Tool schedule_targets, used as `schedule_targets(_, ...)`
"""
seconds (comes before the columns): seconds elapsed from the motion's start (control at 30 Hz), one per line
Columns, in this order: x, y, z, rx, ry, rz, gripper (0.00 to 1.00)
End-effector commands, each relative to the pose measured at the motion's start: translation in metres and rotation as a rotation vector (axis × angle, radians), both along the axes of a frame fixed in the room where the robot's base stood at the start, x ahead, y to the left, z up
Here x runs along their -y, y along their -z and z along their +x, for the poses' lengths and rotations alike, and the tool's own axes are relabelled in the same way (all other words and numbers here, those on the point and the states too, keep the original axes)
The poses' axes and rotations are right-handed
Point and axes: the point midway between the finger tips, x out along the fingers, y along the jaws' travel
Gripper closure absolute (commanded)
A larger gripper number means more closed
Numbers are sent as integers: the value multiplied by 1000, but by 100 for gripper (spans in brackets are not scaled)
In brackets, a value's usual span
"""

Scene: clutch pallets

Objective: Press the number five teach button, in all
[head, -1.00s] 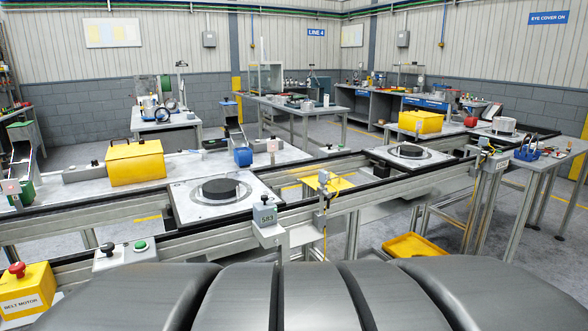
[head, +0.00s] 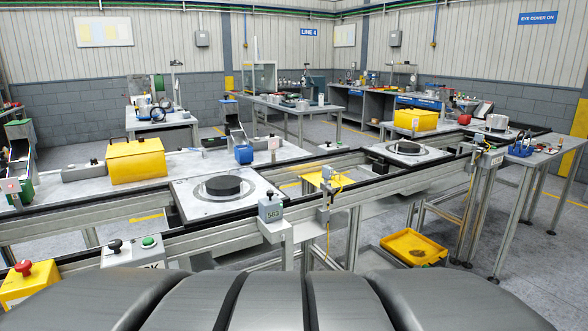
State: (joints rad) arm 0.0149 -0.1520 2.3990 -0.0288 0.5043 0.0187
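No button marked as number five can be made out. A grey box (head: 271,209) with a small dark button on top stands on the conveyor's near rail; its label seems to read 583. A pale control box (head: 135,256) at lower left carries a black knob (head: 115,246) and a green button (head: 149,241). A red mushroom button (head: 24,267) tops a yellow box (head: 22,288) at the left edge. Small buttoned posts also stand farther along the line, too small to read. My gripper is not in view.
The conveyor (head: 210,226) crosses in front. It bears a near pallet (head: 185,201) and a farther pallet (head: 378,151), each with a black disc. A yellow tray (head: 386,243) lies at lower right. Yellow housings (head: 136,163) stand behind. Dark rounded shapes fill the bottom.

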Motion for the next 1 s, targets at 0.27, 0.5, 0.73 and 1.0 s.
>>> schedule_targets(0.27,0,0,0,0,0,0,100)
schedule_targets(0.5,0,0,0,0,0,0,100)
schedule_targets(0.73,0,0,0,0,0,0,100)
schedule_targets(1.0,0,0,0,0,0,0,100)
